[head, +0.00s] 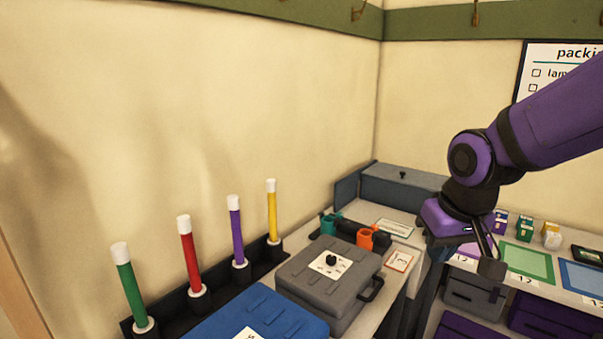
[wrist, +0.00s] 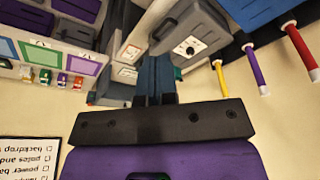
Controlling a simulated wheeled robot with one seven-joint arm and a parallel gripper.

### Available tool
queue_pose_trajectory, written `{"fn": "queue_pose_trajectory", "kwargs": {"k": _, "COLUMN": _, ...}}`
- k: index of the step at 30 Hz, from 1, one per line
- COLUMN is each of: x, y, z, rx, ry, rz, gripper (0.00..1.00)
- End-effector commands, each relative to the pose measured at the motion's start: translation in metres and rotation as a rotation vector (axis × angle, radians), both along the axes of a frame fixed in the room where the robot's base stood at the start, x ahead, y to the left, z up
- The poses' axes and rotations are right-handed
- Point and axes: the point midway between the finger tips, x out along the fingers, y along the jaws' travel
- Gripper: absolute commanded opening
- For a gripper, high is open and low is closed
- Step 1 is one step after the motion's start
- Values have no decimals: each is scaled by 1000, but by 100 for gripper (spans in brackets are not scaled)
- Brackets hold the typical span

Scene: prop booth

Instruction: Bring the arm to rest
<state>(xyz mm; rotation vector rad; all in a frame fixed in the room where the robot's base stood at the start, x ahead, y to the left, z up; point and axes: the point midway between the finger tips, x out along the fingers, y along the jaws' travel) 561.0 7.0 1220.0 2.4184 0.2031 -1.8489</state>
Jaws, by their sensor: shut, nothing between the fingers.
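My purple arm reaches in from the right in the head view. My gripper (head: 490,262) points down in front of the right-hand shelf, with its fingers together and nothing held. In the wrist view my gripper (wrist: 154,85) shows its dark fingers close together, above the purple and black wrist body. It is apart from the grey case and the shelf goods.
A grey case (head: 305,283) and a blue case (head: 262,318) lie on the left bench. Green (head: 130,285), red (head: 188,255), purple (head: 236,230) and yellow (head: 272,210) poles stand in a black rack. A green mat (head: 527,262) lies on the shelf.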

Motion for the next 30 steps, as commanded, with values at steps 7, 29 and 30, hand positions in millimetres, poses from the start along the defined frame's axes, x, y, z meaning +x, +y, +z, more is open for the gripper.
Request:
{"fn": "queue_pose_trajectory", "kwargs": {"k": 7, "x": -44, "y": -37, "z": 50, "rx": 10, "ry": -81, "rz": -67, "gripper": 0}}
{"fn": "queue_pose_trajectory", "kwargs": {"k": 29, "x": -132, "y": -76, "z": 97, "rx": 10, "ry": -195, "rz": -163, "gripper": 0}}
{"fn": "queue_pose_trajectory", "kwargs": {"k": 30, "x": -131, "y": -76, "z": 97, "rx": 10, "ry": -195, "rz": -163, "gripper": 0}}
